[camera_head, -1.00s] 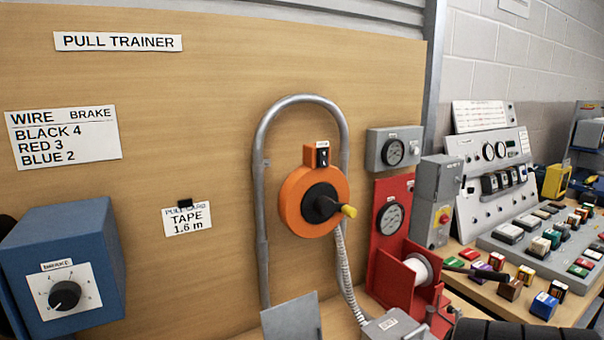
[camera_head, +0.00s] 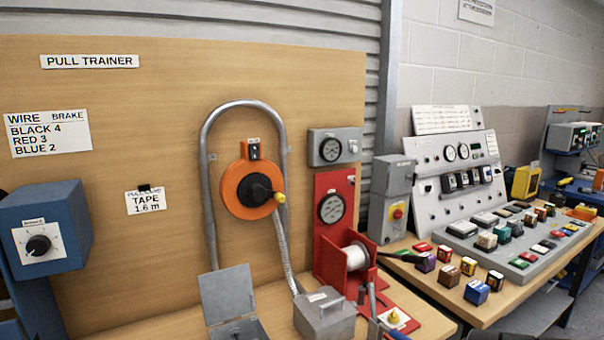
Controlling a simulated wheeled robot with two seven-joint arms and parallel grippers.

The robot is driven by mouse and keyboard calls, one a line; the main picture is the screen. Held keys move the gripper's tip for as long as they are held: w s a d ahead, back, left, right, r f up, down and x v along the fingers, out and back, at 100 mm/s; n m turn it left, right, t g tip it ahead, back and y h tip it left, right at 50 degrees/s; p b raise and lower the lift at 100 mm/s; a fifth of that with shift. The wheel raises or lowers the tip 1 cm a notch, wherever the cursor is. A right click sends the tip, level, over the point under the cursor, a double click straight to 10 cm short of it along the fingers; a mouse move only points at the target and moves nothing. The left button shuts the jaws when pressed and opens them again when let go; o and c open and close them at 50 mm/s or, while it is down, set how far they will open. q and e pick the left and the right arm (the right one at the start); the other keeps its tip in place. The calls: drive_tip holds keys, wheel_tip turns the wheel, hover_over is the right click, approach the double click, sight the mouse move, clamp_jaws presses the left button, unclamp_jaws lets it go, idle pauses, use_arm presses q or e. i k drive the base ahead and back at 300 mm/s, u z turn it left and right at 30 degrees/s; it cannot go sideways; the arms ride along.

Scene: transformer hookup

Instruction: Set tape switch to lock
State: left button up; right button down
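An orange round tape reel (camera_head: 242,189) with a black hub and a yellow-tipped crank is mounted on the wooden board inside a grey metal hoop (camera_head: 209,200). A small black switch (camera_head: 254,150) sits on the orange block at the top of the reel, under a small label. The label and the switch's position are too small to read. Neither of my grippers shows in the view, and nothing touches the reel or switch.
A blue brake box (camera_head: 60,222) with a dial is at left. A bench (camera_head: 500,312) with consoles and several coloured blocks is at right.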

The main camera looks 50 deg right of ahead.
sight(254, 149)
drive_tip(key=k, duration=0.75)
drive_tip(key=z, duration=0.9)
drive_tip(key=i, duration=0.7)
